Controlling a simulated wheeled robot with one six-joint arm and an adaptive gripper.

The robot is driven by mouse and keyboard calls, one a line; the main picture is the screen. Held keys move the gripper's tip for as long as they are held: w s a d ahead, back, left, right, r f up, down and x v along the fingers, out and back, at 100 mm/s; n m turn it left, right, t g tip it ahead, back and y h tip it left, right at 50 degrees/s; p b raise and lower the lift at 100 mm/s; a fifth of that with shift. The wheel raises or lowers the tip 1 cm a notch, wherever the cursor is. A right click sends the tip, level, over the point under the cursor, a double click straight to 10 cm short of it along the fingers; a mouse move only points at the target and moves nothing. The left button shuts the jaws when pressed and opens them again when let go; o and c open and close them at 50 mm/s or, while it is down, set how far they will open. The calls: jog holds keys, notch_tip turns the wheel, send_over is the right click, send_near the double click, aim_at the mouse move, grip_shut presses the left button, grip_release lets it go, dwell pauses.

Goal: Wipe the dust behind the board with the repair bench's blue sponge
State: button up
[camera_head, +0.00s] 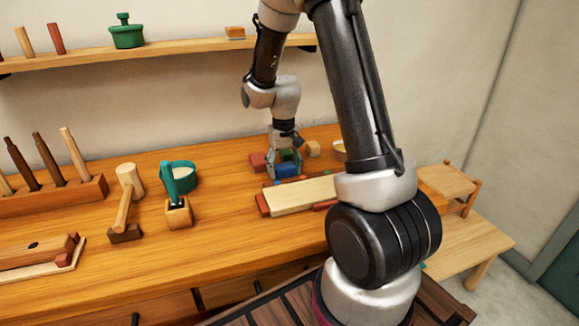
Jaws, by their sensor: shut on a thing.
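My gripper (284,172) points down over the bench just behind the pale board (302,195). It is shut on the blue sponge (287,170), which shows between its fingers at about bench height. I cannot tell whether the sponge touches the wood. No dust can be made out behind the board; the gripper, sponge and nearby blocks cover part of that area.
A red block (257,162) and a green block (288,155) are close to the gripper. A light wood block (313,149) and a bowl (339,150) stand behind to the right.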

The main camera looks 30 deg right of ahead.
jog(key=shift+s+d, duration=0.25)
jog(key=shift+d, duration=0.95)
jog(key=shift+s+d, duration=0.25)
jog(key=shift+d, duration=0.9)
jog(key=shift+w+a+f, duration=0.1)
jog(key=shift+w+a, duration=0.15)
jog(key=shift+a, duration=1)
jog(key=shift+w+a, duration=0.2)
jog(key=shift+a, duration=1)
jog(key=shift+r, duration=3.05)
